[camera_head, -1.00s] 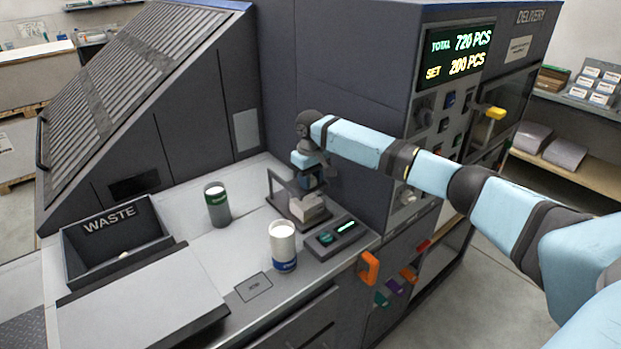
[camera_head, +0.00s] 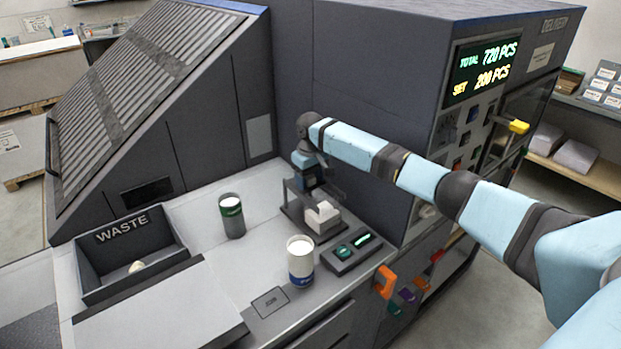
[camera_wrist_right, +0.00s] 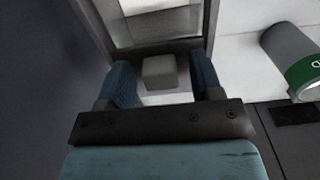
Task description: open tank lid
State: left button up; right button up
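No part is labelled as a tank. A small dark-framed stand (camera_head: 294,216) with a whitish block (camera_head: 320,216) stands on the grey worktop; I cannot tell whether this is the tank and lid. My right gripper (camera_head: 310,186) points down at the back of this stand. In the right wrist view, its two blue fingers (camera_wrist_right: 165,84) are spread, with a pale grey block (camera_wrist_right: 160,72) seen between them and gaps at both sides. The dark frame (camera_wrist_right: 211,30) rises just beyond the fingers. My left gripper is out of view.
A green-banded canister (camera_head: 232,216) stands left of the stand, and a blue-banded white canister (camera_head: 300,262) in front. A control box (camera_head: 347,252) is at right. The WASTE bin (camera_head: 120,238) is at left. The tall machine (camera_head: 375,75) closes the back.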

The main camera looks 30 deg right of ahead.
aim_at(311, 178)
jog(key=shift+r, duration=0.25)
notch_tip(311, 178, up, 13)
jog(key=b, duration=0.1)
jog(key=shift+r+b, duration=0.15)
jog(key=shift+b, duration=0.15)
dwell(0.4)
